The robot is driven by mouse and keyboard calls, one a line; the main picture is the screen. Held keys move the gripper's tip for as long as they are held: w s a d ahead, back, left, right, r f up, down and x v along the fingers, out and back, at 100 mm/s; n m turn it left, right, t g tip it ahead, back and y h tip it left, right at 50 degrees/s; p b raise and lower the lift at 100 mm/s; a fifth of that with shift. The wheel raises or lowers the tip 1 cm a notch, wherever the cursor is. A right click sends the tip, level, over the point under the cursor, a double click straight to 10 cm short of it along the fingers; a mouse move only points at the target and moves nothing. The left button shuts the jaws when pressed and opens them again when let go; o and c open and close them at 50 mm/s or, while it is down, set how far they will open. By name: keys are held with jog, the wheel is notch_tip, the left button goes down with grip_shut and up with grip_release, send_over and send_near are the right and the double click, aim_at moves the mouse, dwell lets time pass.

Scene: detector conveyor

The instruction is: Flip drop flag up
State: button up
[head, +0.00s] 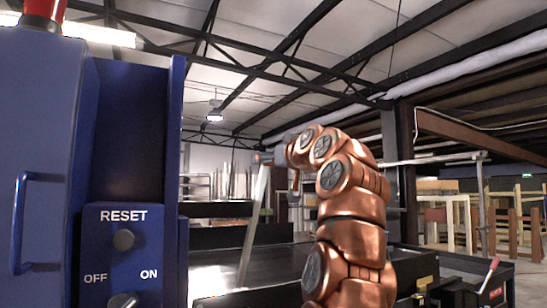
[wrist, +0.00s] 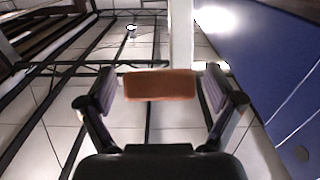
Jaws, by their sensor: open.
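The drop flag appears to be the pale slanted bar (head: 254,225) left of my arm in the head view, leaning slightly right toward its top. In the wrist view, a pale bar (wrist: 181,30) comes down from the top edge to an orange block (wrist: 160,85), which looks like its end piece. My gripper (wrist: 159,88) is open, with one finger on each side of the block and a gap at each side. In the head view my gripper (head: 270,157) is small, near the bar's top, and its fingers are hard to make out.
A blue cabinet (head: 75,130) fills the left, with a RESET button (head: 123,240), an OFF/ON knob (head: 123,300) and a handle (head: 20,222). A dark conveyor (head: 215,275) lies behind the bar. A red-tipped lever (head: 489,273) stands at lower right.

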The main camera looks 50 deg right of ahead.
jog(key=shift+c, duration=0.4)
jog(key=c, duration=1.6)
jog(key=shift+f, duration=0.1)
jog(key=shift+s+b, duration=0.1)
jog(key=shift+b, duration=0.35)
